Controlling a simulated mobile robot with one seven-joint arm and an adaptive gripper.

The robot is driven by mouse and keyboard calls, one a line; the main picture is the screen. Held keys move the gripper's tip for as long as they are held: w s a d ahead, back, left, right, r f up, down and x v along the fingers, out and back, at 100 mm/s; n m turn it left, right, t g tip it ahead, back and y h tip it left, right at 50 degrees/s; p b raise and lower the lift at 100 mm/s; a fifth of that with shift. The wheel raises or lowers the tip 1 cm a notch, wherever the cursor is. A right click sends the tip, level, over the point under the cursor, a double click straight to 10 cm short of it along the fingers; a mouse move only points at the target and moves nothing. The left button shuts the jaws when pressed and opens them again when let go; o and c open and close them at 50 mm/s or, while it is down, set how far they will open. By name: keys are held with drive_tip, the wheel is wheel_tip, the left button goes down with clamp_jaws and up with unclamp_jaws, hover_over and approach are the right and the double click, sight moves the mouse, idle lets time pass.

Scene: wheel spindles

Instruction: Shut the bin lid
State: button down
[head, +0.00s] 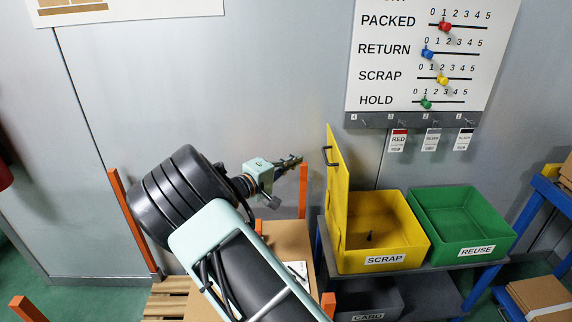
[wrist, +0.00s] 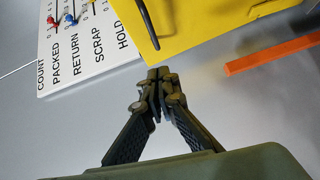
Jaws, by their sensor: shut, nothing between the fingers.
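The yellow scrap bin (head: 383,252) stands on a dark shelf, with a small dark item inside it. Its yellow lid (head: 338,190) is open and stands nearly upright along the bin's left side, leaning slightly left. A black handle (head: 328,156) is on the lid's left face. My gripper (head: 294,161) is shut and empty, in the air to the left of the lid near handle height. In the wrist view, my gripper (wrist: 158,90) shows with its tips together below the lid (wrist: 215,28) and its black handle (wrist: 147,24), apart from both.
A green reuse bin (head: 462,222) is right of the scrap bin. A grey card bin (head: 368,300) sits below. Orange posts (head: 303,190) and a cardboard box (head: 285,240) are under and beside my arm. A count board (head: 430,60) hangs on the wall behind.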

drive_tip(key=w+d+p, duration=0.1)
drive_tip(key=w+d, duration=0.1)
drive_tip(key=d, duration=0.4)
drive_tip(key=shift+w+d+f, duration=0.2)
drive_tip(key=shift+d+f, duration=0.05)
drive_tip(key=shift+f, duration=0.1)
